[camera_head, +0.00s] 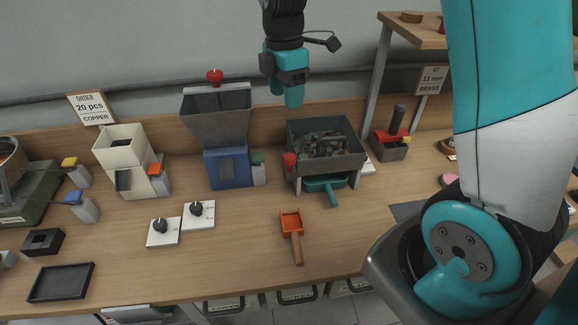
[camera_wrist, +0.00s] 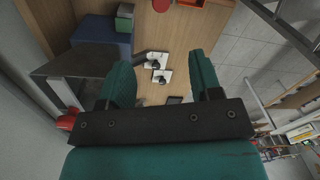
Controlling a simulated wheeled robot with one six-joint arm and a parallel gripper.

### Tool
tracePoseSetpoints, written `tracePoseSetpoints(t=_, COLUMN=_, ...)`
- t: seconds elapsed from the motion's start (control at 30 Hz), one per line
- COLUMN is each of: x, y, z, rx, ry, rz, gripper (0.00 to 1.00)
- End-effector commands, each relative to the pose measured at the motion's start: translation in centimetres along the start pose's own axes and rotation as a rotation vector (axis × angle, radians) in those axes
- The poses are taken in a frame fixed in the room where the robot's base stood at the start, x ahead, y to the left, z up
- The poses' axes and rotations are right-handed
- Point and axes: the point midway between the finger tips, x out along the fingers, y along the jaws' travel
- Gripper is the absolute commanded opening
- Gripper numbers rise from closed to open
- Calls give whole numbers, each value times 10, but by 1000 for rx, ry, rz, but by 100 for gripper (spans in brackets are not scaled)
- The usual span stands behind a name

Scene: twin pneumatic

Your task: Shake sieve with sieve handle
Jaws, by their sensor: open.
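The sieve is a grey box (camera_head: 352,162) on legs, filled with mixed green, brown and reddish pieces. A red knob (camera_head: 290,160) stands at its left front corner; I cannot tell for sure that this is the sieve handle. A teal tray with a short handle (camera_head: 332,196) sits under the box. My gripper (camera_head: 288,100) hangs above and behind the box's left side, apart from it. In the wrist view my gripper (camera_wrist: 162,85) has its two teal fingers wide apart with nothing between them.
A grey hopper (camera_head: 217,125) on a blue base stands left of the sieve, with a red knob (camera_head: 215,76) on top. An orange scoop (camera_head: 291,222) lies in front. Two dial plates (camera_head: 164,232) lie front left. A shelf post (camera_head: 378,80) rises behind right.

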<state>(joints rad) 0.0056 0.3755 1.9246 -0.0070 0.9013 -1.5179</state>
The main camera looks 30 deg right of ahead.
Motion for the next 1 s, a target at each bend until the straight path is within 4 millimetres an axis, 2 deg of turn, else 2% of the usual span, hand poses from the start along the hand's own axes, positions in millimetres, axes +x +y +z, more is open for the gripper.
tracePoseSetpoints(t=0.1, x=0, y=-4, z=-1, rx=-104, ry=-7, rz=12, gripper=59)
tracePoseSetpoints(t=0.27, x=9, y=-5, z=-1, rx=-130, ry=-9, rz=11, gripper=59)
tracePoseSetpoints(t=0.37, x=26, y=-5, z=-1, rx=-128, ry=-9, rz=8, gripper=59)
tracePoseSetpoints(t=0.8, x=125, y=-4, z=0, rx=-126, ry=-8, rz=7, gripper=59)
tracePoseSetpoints(t=1.0, x=157, y=-3, z=0, rx=-126, ry=-8, rz=10, gripper=59)
